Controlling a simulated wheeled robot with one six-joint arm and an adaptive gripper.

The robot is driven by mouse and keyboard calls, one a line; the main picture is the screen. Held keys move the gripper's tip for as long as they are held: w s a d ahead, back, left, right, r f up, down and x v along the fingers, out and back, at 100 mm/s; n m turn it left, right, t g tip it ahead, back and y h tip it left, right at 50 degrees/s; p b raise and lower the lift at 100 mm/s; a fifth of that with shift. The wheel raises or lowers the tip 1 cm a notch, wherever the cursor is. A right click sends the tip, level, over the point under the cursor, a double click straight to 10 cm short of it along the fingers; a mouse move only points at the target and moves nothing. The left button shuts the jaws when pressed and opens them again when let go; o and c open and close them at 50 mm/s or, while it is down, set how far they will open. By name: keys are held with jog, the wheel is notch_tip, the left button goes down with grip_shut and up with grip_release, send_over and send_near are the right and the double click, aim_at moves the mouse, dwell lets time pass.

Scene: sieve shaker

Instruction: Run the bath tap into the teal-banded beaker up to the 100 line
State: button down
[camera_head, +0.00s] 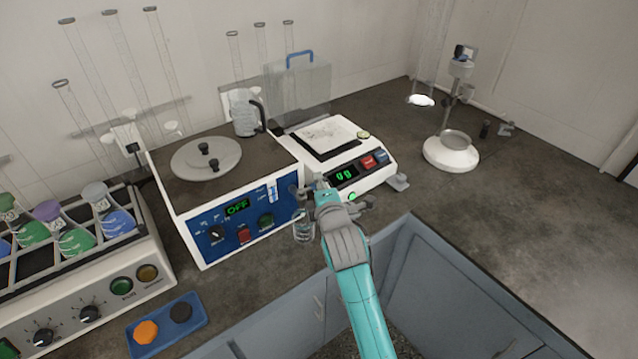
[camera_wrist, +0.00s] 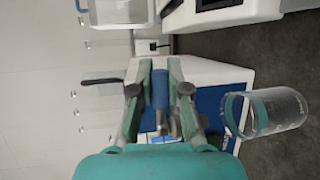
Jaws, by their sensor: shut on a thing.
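The bath (camera_head: 190,215) is a white box with a blue front panel and a green display reading OFF. Its tap is at the right end of the panel, mostly hidden by my gripper (camera_head: 311,190). In the wrist view my gripper (camera_wrist: 160,82) is shut on a blue upright piece, which looks like the tap's lever (camera_wrist: 160,95). The clear teal-banded beaker (camera_head: 303,230) stands on the counter below the tap, just left of my arm. It also shows in the wrist view (camera_wrist: 285,110), apart from my fingers. I cannot make out a water level or a stream.
A balance (camera_head: 345,145) reading 00 stands right of the bath. A clear jug (camera_head: 243,112) and a grey lid (camera_head: 206,158) are on the bath top. A flask rack (camera_head: 145,245) and blue tray (camera_head: 165,325) are at left. The right-hand counter (camera_head: 520,220) is largely clear.

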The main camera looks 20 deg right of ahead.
jog(key=shift+s+h, duration=0.1)
jog(key=shift+h, duration=0.2)
jog(key=shift+s+d+m+g+h, duration=0.1)
jog(key=shift+s+m+g+h, duration=0.2)
jog(key=shift+m+h, duration=0.6)
jog(key=shift+s+m+g+h, duration=0.3)
jog(key=shift+m+h, duration=0.4)
jog(key=shift+h, duration=0.3)
jog(key=c, duration=1.1)
grip_release()
jog(key=v, duration=1.2)
